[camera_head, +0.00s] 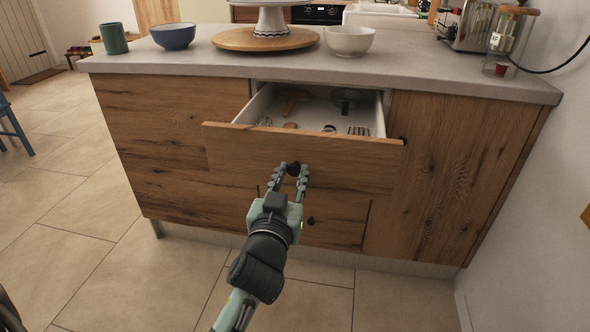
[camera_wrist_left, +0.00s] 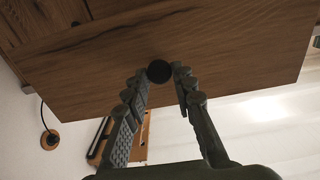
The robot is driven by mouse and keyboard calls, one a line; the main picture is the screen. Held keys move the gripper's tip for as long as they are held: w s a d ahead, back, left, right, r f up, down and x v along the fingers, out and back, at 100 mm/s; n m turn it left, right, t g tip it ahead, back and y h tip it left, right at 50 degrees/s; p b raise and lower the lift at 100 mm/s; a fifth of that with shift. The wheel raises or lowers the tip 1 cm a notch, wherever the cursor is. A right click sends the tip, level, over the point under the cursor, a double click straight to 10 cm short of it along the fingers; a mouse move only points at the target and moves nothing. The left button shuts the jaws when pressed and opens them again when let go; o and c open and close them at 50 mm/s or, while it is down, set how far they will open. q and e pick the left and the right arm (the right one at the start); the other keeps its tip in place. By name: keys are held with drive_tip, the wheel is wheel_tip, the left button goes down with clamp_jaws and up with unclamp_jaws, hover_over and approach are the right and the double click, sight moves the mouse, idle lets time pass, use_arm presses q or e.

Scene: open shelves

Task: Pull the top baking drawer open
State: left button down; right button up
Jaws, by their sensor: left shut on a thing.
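The top drawer (camera_head: 345,155) of the wooden island stands pulled out, its white inside showing several small utensils. Its wooden front also fills the upper part of the left wrist view (camera_wrist_left: 230,50). My left gripper (camera_head: 292,172) is shut on the round black drawer knob (camera_head: 294,168), at the middle of the drawer front. In the left wrist view the two fingers close around the knob (camera_wrist_left: 159,71) near their tips. My right gripper is in neither view.
A lower drawer with a black knob (camera_head: 311,220) is closed below. On the grey worktop (camera_head: 440,75) stand a green mug (camera_head: 113,38), a blue bowl (camera_head: 173,36), a round wooden board (camera_head: 228,40), a white bowl (camera_head: 349,41) and a toaster (camera_head: 467,27).

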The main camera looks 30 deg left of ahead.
use_arm(q)
drive_tip(key=shift+s, duration=0.1)
drive_tip(key=c, duration=1.3)
unclamp_jaws()
wheel_tip(320, 180, up, 10)
drive_tip(key=shift+r, duration=0.1)
